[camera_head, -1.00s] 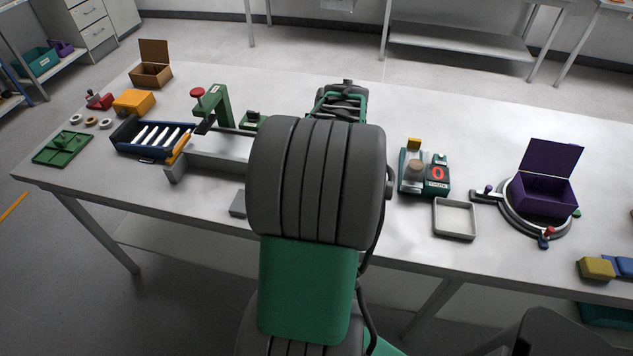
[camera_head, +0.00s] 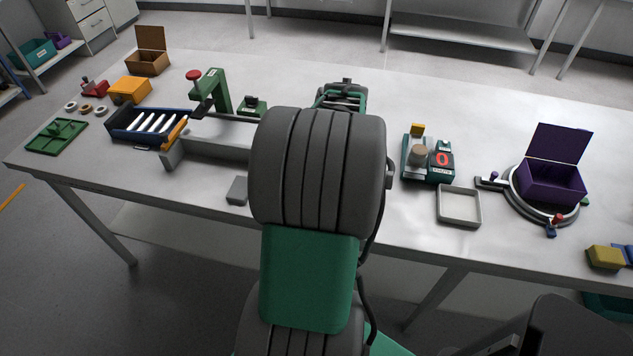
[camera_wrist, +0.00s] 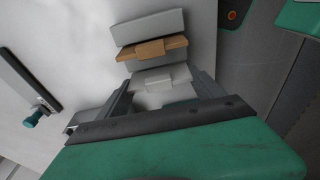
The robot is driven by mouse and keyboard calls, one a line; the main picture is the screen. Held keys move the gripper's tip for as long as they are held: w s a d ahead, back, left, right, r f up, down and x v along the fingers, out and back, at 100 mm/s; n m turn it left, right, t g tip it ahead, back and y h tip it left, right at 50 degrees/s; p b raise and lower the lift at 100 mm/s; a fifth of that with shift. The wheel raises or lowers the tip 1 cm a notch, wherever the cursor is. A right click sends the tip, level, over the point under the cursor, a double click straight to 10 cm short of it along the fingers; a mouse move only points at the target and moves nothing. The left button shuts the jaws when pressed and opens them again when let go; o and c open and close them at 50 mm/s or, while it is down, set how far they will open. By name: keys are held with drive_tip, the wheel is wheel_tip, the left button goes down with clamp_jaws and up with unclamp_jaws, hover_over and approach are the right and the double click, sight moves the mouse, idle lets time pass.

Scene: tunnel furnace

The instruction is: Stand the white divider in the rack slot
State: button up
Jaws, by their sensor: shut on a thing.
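My gripper (camera_wrist: 163,92) shows in the wrist view, its two dark fingers shut on a pale piece that looks like the white divider (camera_wrist: 160,78). The piece spans the space between the fingers. Just beyond it are a tan upright piece (camera_wrist: 152,48) and a pale grey block (camera_wrist: 148,25), apart from the fingers. I cannot tell whether these belong to the rack. In the head view my own arm hides the gripper and the held piece, and I cannot pick out the rack slot there.
On the table stand a blue tray with white bars (camera_head: 150,140), a green press (camera_head: 216,88), a teal device with a red display (camera_head: 440,160), an empty square tray (camera_head: 459,221) and a purple open box (camera_head: 553,180). A small grey block (camera_head: 237,190) lies near the front edge.

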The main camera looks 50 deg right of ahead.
drive_tip(key=shift+s, duration=0.1)
idle(0.5)
drive_tip(key=o, duration=1.5)
drive_tip(key=shift+c, duration=0.2)
drive_tip(key=shift+r+p, duration=2.7)
drive_tip(key=shift+r, duration=1.5)
